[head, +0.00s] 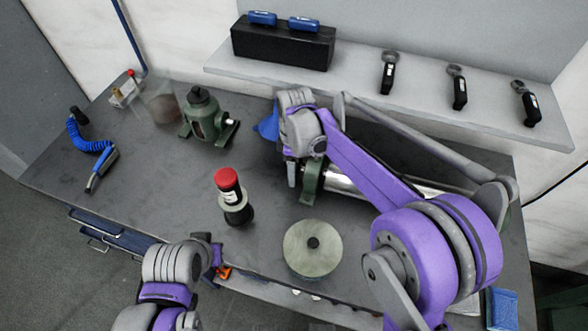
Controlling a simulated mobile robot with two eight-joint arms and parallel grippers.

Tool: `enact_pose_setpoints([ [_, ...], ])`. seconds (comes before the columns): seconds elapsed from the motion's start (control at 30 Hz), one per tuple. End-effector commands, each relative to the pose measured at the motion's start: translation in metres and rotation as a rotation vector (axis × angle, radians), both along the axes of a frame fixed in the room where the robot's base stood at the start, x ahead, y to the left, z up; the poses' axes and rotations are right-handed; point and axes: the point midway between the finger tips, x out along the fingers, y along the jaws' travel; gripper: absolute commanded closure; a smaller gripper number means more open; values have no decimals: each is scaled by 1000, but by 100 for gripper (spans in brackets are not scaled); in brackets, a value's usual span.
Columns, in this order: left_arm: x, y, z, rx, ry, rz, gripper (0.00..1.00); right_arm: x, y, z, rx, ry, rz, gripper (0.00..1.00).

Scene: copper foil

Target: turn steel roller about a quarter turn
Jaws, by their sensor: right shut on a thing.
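The steel roller (345,181) lies in a dark green stand (311,182) on the right half of the bench, partly hidden by my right arm. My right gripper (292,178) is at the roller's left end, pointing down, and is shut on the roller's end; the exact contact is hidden. A blue part (268,126) shows just left of the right wrist. My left gripper (215,254) is at the bench's front edge, well away from the roller; its finger opening is not clear.
A red-capped bottle (228,181) and a round pale disc (312,248) stand on the bench (150,190). A green machine (205,118) and a coiled blue hose (88,144) are further left. A shelf (350,85) with a black box (281,46) runs behind.

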Motion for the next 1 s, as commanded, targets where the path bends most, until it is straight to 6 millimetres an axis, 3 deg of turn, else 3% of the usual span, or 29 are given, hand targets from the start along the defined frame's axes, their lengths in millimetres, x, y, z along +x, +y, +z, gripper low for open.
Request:
enact_pose_setpoints([
  [0.2, 0, 0, 0, 0, 0, 0, 100, 0, -1, -1, -1, 0, -1, 97],
  [0.23, 0, 0, 0, 0, 0, 0, 100, 0, -1, -1, -1, 0, -1, 38],
  [0.37, 0, 0, 0, 0, 0, 0, 100, 0, 0, 0, -1, 0, -1, 15],
  [0.77, 0, 0, 0, 0, 0, 0, 100, 0, 0, 6, -1, -1, -1, 13],
  [1.0, 1, 0, 3, 0, -2, 0, 100, 4, -1, 49, -1, -1, -1, 13],
])
